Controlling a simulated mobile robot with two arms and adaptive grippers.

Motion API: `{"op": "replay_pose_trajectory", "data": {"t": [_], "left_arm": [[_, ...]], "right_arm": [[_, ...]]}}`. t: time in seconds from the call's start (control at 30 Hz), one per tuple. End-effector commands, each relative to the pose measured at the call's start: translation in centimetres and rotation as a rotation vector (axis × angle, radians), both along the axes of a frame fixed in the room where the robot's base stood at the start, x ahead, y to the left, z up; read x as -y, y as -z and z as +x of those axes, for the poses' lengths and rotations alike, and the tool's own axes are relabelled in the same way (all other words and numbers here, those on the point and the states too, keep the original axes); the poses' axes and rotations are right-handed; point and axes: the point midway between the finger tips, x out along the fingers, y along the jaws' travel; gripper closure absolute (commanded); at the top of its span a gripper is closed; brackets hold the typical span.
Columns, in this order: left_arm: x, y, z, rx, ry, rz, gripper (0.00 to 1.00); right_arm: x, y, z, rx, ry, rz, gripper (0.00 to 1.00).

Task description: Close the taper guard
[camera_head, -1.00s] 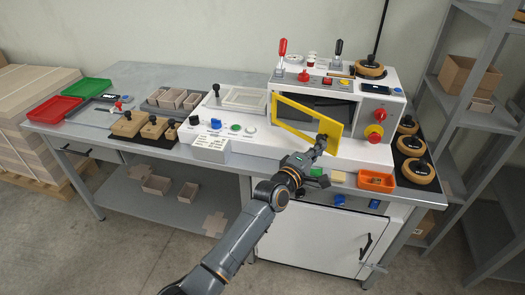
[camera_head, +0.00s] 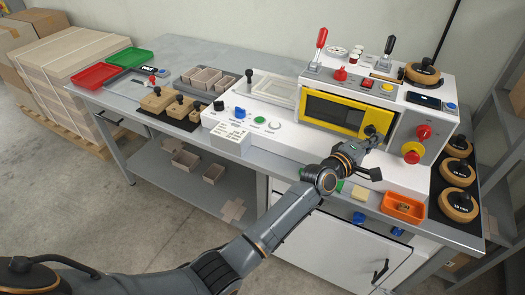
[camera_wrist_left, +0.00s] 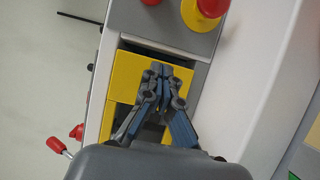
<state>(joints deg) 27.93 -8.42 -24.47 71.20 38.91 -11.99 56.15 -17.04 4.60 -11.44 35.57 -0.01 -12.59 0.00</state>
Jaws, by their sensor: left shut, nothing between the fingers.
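The taper guard (camera_head: 334,112) is a yellow frame around a dark window on the front of the white machine. It lies along the machine's front and looks flush or nearly so in the head view. In the left wrist view the yellow guard (camera_wrist_left: 126,76) shows beside a dark strip of the opening, so I cannot tell if it is fully seated. My left gripper (camera_head: 374,134) is shut and empty at the guard's right end. In the left wrist view its fingertips (camera_wrist_left: 160,70) are together against or just before the yellow surface. My right gripper is not in view.
A red emergency knob on yellow (camera_head: 412,152) sticks out right of the guard. Levers (camera_head: 321,40) stand on top of the machine. An orange bin (camera_head: 403,207) sits at the front edge, and black-and-tan round weights (camera_head: 458,172) lie at right.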

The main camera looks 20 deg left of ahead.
Motion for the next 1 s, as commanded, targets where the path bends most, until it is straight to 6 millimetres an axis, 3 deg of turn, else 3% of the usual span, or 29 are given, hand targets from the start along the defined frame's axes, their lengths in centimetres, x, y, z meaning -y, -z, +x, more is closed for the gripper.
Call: {"op": "replay_pose_trajectory", "data": {"t": [0.67,0.83,1.0], "left_arm": [[-0.2,0.0,-0.2,0.000,0.000,0.000,1.00],[-1.0,0.1,-1.5,-0.001,-0.001,-0.001,1.00],[-2.7,0.1,-4.1,0.000,-0.002,0.000,1.00]], "right_arm": [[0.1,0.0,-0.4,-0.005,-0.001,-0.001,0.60],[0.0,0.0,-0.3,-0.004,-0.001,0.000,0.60],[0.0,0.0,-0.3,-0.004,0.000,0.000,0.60]]}}
